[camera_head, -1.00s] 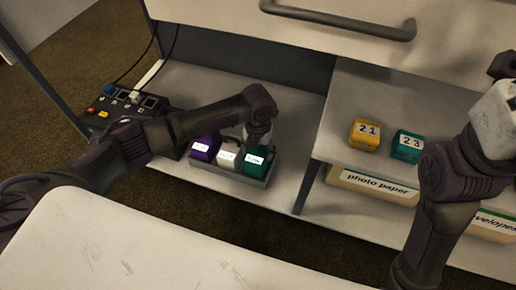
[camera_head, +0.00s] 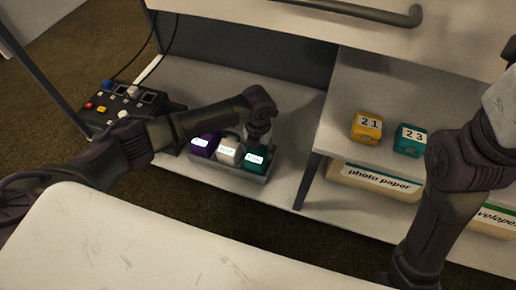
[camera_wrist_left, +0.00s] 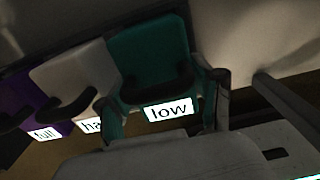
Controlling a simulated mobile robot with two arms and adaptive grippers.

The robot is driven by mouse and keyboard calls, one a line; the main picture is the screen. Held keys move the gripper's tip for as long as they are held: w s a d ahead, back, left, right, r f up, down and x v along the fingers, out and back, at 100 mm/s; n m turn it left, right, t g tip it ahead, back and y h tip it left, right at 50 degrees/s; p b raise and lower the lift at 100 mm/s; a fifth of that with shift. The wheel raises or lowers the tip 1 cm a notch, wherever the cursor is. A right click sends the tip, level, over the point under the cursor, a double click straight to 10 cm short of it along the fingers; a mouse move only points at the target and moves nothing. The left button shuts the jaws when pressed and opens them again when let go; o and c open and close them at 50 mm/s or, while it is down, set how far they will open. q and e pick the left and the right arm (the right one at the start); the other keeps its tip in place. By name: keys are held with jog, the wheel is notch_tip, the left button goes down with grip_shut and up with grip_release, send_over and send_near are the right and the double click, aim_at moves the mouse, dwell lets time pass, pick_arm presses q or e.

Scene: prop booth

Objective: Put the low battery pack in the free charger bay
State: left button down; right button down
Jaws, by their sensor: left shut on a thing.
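The teal battery pack (camera_head: 256,160), labelled "low" in the left wrist view (camera_wrist_left: 150,50), is at the right end of a row in a grey tray (camera_head: 232,175). A purple pack (camera_head: 205,145) labelled "full" and a whitish pack (camera_head: 229,150), its label partly hidden, sit beside it. My left gripper (camera_head: 257,139) reaches down on the teal pack from above and is shut on it; its fingers (camera_wrist_left: 168,95) flank the pack in the wrist view. The pack looks level with its neighbours. I cannot make out a free charger bay for certain. My right gripper is out of view.
A dark box (camera_head: 166,108) with coloured buttons, square recesses and cables stands at the left of the low shelf. Yellow box "21" (camera_head: 367,128) and teal box "23" (camera_head: 410,141) stand on the raised shelf. A drawer handle (camera_head: 355,12) juts out above.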

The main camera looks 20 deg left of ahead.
pick_arm(q)
jog(key=shift+r, duration=0.1)
jog(key=shift+c, duration=1.1)
grip_release()
jog(key=shift+o, duration=0.6)
notch_tip(320, 180, up, 12)
